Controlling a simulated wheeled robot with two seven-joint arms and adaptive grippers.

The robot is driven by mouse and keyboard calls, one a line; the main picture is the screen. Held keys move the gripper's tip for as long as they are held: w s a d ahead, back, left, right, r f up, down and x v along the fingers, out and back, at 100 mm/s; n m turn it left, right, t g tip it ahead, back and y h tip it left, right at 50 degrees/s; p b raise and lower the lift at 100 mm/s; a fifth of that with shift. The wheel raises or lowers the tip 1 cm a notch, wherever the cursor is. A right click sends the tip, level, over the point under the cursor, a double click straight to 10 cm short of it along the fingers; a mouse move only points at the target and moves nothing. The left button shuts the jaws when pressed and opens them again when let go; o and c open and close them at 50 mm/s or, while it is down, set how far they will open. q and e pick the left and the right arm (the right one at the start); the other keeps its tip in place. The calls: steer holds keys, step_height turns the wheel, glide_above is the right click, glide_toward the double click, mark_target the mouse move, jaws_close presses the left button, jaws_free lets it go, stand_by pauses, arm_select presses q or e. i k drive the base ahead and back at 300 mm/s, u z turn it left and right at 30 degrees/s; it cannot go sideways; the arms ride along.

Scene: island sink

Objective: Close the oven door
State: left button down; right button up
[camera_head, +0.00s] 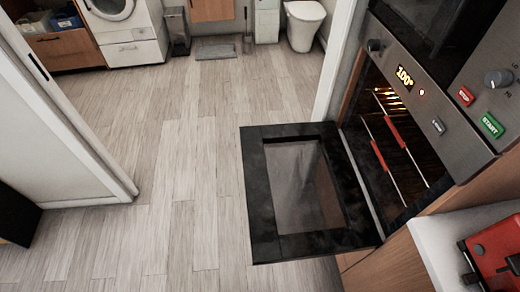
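The oven (437,85) is built into a cabinet on the right. Its black-framed door (262,197) with a glass pane is hinged at the bottom and lies open, folded down about level and reaching left over the floor. The lit cavity (395,140) shows racks with red front strips. The display glows 100°. Neither of my grippers is in view.
A white counter (432,238) with a red appliance (497,252) is at the lower right. The wood floor (190,200) left of the door is clear. A white wall end (70,150) stands at the left. A washing machine (125,30) and toilet (303,25) are far back.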

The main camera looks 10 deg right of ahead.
mark_target(306, 199)
steer(key=k, duration=0.2)
steer(key=u, duration=1.65)
steer(key=i, duration=1.25)
steer(key=z, duration=1.95)
